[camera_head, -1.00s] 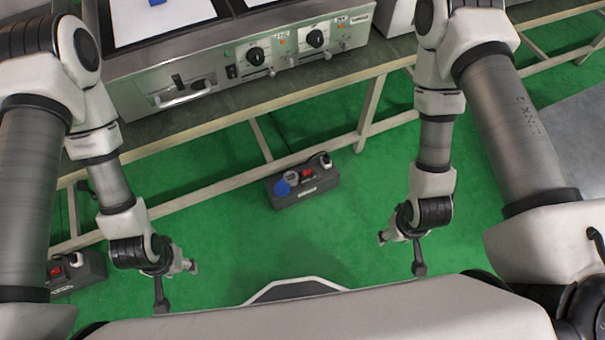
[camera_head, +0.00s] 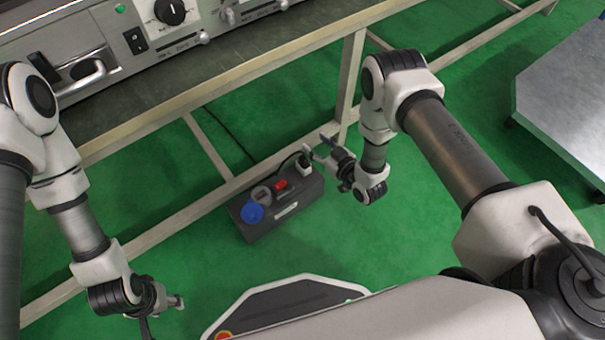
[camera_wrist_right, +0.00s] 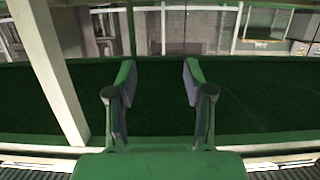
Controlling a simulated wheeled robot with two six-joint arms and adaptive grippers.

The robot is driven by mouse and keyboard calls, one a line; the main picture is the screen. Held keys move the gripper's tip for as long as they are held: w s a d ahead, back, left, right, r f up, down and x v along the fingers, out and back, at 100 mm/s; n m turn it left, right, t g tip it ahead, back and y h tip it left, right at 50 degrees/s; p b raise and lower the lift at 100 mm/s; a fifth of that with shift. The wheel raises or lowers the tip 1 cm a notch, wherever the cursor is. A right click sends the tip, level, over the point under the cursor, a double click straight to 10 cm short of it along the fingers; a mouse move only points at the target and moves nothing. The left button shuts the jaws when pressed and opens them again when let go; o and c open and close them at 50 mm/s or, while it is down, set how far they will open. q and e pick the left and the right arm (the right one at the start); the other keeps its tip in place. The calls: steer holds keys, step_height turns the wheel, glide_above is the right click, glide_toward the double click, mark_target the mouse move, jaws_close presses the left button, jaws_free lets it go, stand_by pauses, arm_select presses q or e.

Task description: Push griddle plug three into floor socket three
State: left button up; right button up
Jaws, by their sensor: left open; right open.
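A dark grey floor socket box (camera_head: 283,214) lies on the green floor under the bench's front rail. A blue round cap (camera_head: 252,212), a grey round cover and a red switch (camera_head: 281,184) show on its top. A white plug (camera_head: 301,171) with a black cable stands at the box's right end; how deep it sits I cannot tell. No number is readable. My right gripper (camera_head: 322,150) is open just right of the plug, apparently apart from it. In the right wrist view, the open right gripper (camera_wrist_right: 159,82) has nothing between its fingers. My left gripper (camera_head: 172,301) is open and empty at lower left.
The griddle (camera_head: 110,40) with knobs and a handle stands on the bench above. A pale bench leg (camera_head: 349,85) and low rail (camera_head: 190,214) are close behind the box. A metal table (camera_head: 570,95) stands at right. Green floor right of the box is clear.

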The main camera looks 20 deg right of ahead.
steer(key=b, duration=0.5)
glide_toward(307, 162)
steer(key=x, duration=0.4)
steer(key=shift+w+d+f, duration=0.15)
steer(key=shift+f, duration=0.05)
steer(key=b+x, duration=0.2)
steer(key=x, duration=0.1)
steer(key=b+x, duration=0.2)
steer(key=x, duration=0.2)
steer(key=shift+a, duration=0.25)
steer(key=shift+w+a, duration=0.1)
steer(key=shift+w, duration=0.1)
arm_select(q)
step_height(307, 162, down, 12)
steer(key=shift+w+f, duration=0.15)
steer(key=shift+f, duration=0.05)
arm_select(e)
steer(key=shift+r, duration=0.15)
jaws_close()
